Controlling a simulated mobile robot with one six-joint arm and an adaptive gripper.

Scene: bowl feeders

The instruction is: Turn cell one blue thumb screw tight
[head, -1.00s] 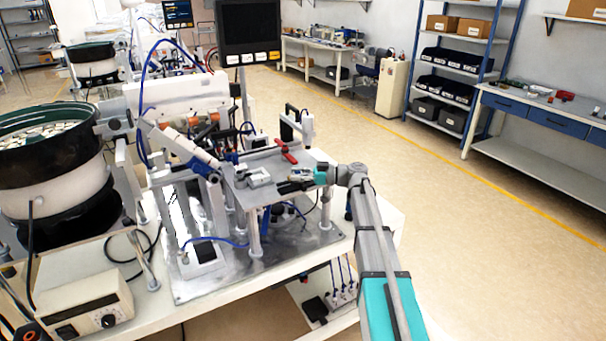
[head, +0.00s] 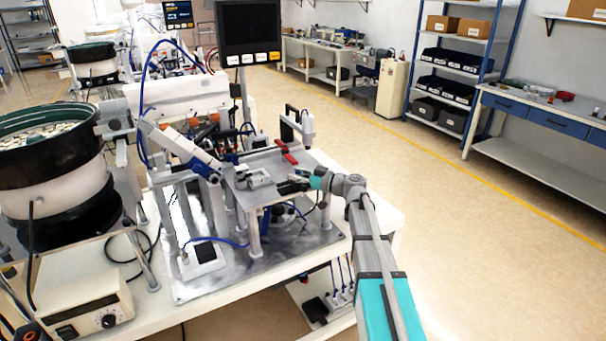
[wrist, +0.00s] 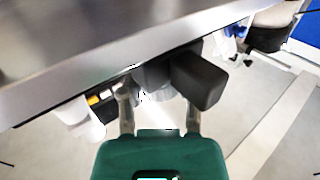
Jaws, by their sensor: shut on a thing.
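My gripper (head: 290,187) is at the right front edge of the flat metal plate (head: 262,193) on the nearest feeder cell. In the wrist view my gripper (wrist: 158,108) has its two fingers on either side of a grey rounded part (wrist: 155,76) below the plate edge, and it is shut on it. A dark block (wrist: 198,80) is close by the right finger. I cannot make out a blue thumb screw in either view. The fingers and the plate edge may hide it, so I cannot tell how far it is screwed in.
A red clamp-like part (head: 285,150) and a grey block (head: 254,178) sit on the plate. An upright post with a grey head (head: 307,125) stands behind. A bowl feeder (head: 45,150) and control box (head: 75,303) are left. The floor at right is clear.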

